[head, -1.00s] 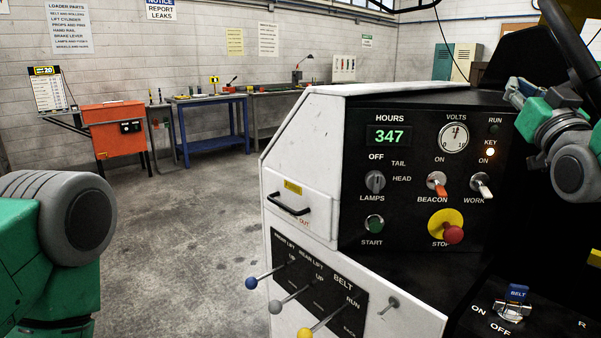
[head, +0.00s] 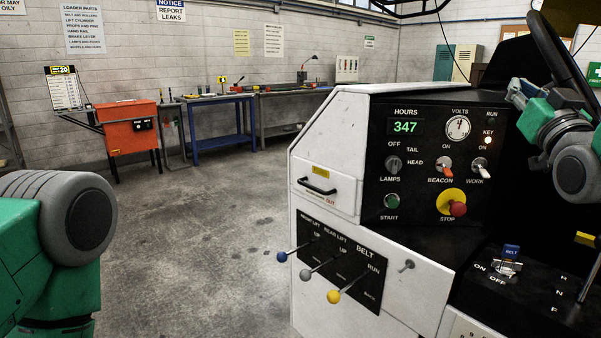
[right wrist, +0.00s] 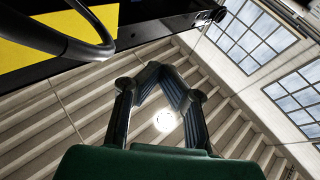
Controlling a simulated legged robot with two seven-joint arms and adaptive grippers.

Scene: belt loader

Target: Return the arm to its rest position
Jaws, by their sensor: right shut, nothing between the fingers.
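My right gripper (head: 518,94) shows small at the upper right of the head view, in front of the dark side of the loader. In the right wrist view its two dark fingers (right wrist: 161,68) meet at their tips, with nothing between them. Part of my right arm (head: 560,125), green and grey, hangs beside the steering wheel. My left arm (head: 60,240) fills the lower left of the head view; its gripper is outside the picture.
The loader's control panel (head: 428,190) has switches, a red stop button (head: 458,209) and several levers (head: 334,296). The steering wheel (head: 560,55) is close to my right arm, and its rim (right wrist: 90,50) shows near the fingers. Open floor (head: 200,240) lies left.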

